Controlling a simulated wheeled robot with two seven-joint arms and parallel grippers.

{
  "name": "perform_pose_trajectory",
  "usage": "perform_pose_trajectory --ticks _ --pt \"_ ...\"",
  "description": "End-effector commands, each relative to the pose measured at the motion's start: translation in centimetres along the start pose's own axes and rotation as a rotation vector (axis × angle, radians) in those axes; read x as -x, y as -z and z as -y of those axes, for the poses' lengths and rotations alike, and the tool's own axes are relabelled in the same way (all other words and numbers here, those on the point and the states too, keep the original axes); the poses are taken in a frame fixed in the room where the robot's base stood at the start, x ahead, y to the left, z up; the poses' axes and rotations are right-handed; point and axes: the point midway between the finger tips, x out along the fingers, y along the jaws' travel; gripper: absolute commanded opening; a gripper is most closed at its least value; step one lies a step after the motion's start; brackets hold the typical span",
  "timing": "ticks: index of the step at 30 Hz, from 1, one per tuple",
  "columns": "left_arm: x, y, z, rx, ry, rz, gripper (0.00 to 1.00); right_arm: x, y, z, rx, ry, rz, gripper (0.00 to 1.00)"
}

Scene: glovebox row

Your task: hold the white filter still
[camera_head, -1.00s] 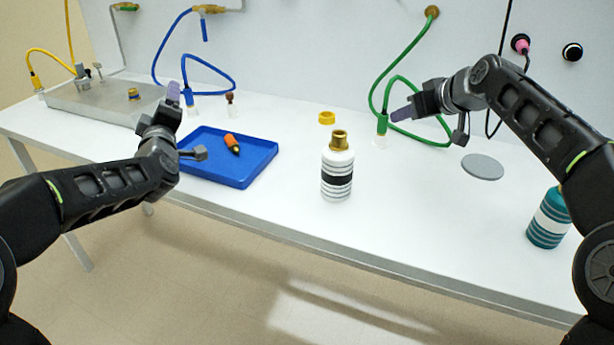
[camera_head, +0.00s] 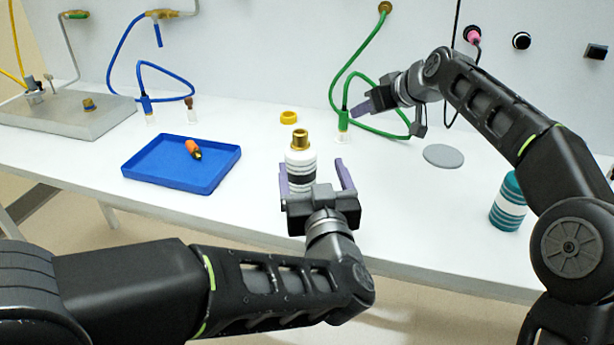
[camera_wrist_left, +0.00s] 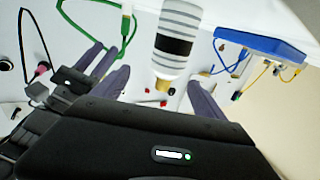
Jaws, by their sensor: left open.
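The white filter (camera_head: 301,171) stands upright on the bench, with a brass neck, a black band and grey rings. My left gripper (camera_head: 317,176) is open in front of it, its two purple fingers pointing towards it, one at each side. The gripper hides the filter's lower part in the head view. In the left wrist view the filter (camera_wrist_left: 178,40) shows between and beyond the open fingers (camera_wrist_left: 155,92); I cannot tell whether either finger touches it. My right gripper (camera_head: 385,115) is near the green hose, behind and right of the filter; its opening cannot be made out.
A blue tray (camera_head: 150,175) with an orange-and-black item (camera_head: 193,149) lies to the left. A grey disc (camera_head: 443,156) and a teal bottle (camera_head: 508,205) are to the right. A green hose (camera_head: 352,60) hangs behind.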

Motion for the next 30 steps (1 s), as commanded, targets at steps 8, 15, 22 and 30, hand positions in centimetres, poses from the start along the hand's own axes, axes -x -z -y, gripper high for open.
perform_pose_trajectory --ticks 8,15,22,30 --pt "0.0 -1.0 1.0 0.005 0.042 0.018 0.82 0.0 0.0 0.0 0.000 0.000 0.000 0.36" --pt "-0.2 -1.0 1.0 0.006 0.041 0.018 0.82 0.0 0.0 0.0 0.000 0.000 0.000 0.36" --pt "-2.3 -1.1 1.1 0.006 0.043 0.017 0.82 0.0 0.0 0.0 0.000 0.000 0.000 0.36" --pt "-6.3 -1.1 1.2 0.006 0.041 0.018 0.82 0.0 0.0 0.0 0.000 0.000 0.000 0.36"
